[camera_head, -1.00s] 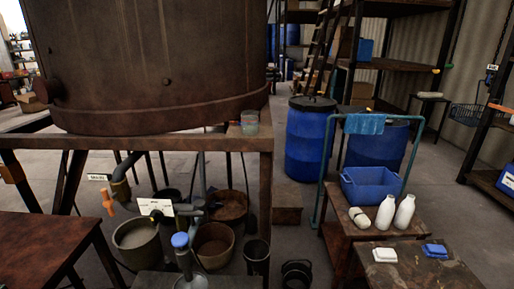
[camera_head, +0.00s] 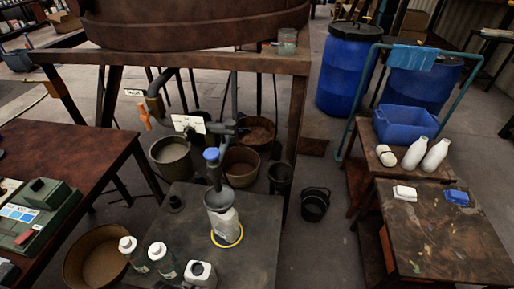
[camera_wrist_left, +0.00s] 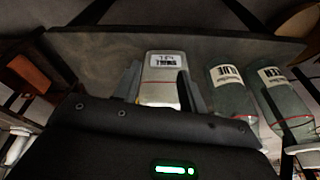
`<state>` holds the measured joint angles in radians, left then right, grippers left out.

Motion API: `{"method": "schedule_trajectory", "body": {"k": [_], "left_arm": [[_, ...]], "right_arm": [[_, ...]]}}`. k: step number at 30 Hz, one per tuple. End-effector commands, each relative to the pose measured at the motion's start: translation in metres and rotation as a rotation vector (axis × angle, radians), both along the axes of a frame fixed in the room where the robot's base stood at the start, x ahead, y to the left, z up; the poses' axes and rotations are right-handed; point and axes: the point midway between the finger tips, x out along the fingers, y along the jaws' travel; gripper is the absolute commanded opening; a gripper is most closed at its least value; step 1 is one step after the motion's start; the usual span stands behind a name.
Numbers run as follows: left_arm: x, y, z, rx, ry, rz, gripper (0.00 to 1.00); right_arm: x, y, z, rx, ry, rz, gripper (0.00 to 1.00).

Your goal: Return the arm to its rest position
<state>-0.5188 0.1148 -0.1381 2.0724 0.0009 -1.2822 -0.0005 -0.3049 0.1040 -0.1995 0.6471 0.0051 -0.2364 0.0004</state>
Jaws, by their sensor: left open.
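My left gripper (camera_wrist_left: 158,88) shows only in the left wrist view. It is open. A pale container (camera_wrist_left: 163,68) with a printed label shows between its two fingers; I cannot tell whether they touch it. Two clear labelled bottles, one reading BLUE (camera_wrist_left: 229,92) and another (camera_wrist_left: 285,98) partly cut off at its side, stand to the right. The head view shows neither arm or gripper. There, two clear capped bottles (camera_head: 131,250) (camera_head: 163,260) and a white container (camera_head: 199,274) stand at the near edge of the dark low table (camera_head: 258,215).
A funnel-topped bottle (camera_head: 226,222) stands in a yellow ring on that table. A green device (camera_head: 38,212) sits on the left table. Several buckets (camera_head: 172,156) stand under the vat stand (camera_head: 200,62). A blue tub (camera_head: 405,124) and white bottles (camera_head: 434,154) are at right.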

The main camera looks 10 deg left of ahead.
Motion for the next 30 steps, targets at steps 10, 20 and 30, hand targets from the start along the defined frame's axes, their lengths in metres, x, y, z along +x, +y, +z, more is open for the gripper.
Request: {"method": "schedule_trajectory", "body": {"k": [10,20,30], "left_arm": [[-0.044,0.01,-0.167,0.015,0.081,-0.014,0.41],[-0.149,0.036,-0.274,0.033,0.149,-0.03,0.41],[-0.19,0.046,-0.291,0.039,0.165,-0.037,0.41]], "right_arm": [[-0.002,0.001,0.002,0.002,0.002,-0.001,0.36],[-0.003,0.003,0.004,0.004,0.006,-0.001,0.36],[-0.003,0.004,0.004,0.005,0.005,-0.002,0.36]]}}
